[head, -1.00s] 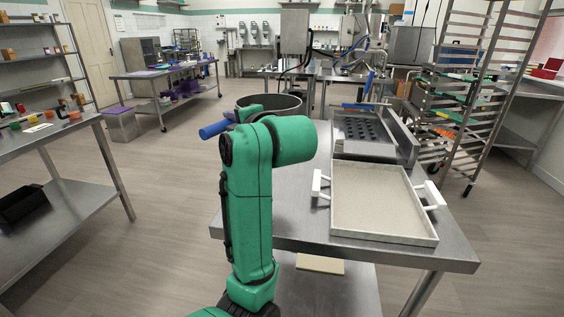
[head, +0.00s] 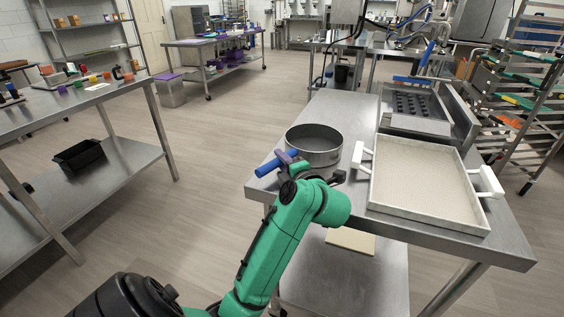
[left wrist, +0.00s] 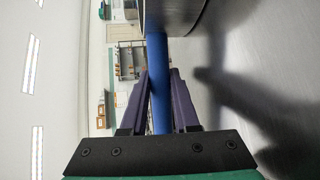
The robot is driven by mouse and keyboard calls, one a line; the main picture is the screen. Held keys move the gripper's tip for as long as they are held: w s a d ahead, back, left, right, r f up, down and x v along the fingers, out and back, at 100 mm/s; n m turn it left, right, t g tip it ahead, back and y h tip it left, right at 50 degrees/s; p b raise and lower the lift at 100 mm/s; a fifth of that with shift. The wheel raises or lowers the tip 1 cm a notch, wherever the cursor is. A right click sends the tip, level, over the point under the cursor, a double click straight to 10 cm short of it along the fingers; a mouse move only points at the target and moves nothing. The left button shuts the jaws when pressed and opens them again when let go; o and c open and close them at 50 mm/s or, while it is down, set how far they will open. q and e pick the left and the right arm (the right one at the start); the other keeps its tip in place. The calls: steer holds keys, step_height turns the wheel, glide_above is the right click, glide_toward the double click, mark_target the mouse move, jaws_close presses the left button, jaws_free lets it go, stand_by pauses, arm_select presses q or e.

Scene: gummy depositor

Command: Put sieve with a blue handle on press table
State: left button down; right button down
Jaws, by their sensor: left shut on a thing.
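The sieve (head: 322,157) is a round grey metal pan with a blue handle (head: 265,170). It is at the near left corner of the steel table (head: 350,112) that bears the press with a blue lever (head: 427,56). I cannot tell whether its base touches the tabletop. In the left wrist view the blue handle (left wrist: 159,60) runs between the purple fingers of the gripper (left wrist: 161,78), and the sieve's rim (left wrist: 185,22) shows at the top. My right gripper is out of view.
A white tray with handles (head: 425,218) stands on the table right of the sieve. A perforated steel plate (head: 412,105) lies behind it. A tall rack (head: 520,105) stands at the right. A side table (head: 95,92) is at the left, with open floor between.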

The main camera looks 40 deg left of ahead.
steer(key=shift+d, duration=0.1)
arm_select(q)
steer(key=c, duration=1.1)
jaws_free()
steer(key=shift+f, duration=0.1)
steer(key=shift+o, duration=0.8)
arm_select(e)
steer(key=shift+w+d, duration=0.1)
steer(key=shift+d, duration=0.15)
arm_select(q)
steer(key=v, duration=1.2)
steer(key=shift+b, duration=0.35)
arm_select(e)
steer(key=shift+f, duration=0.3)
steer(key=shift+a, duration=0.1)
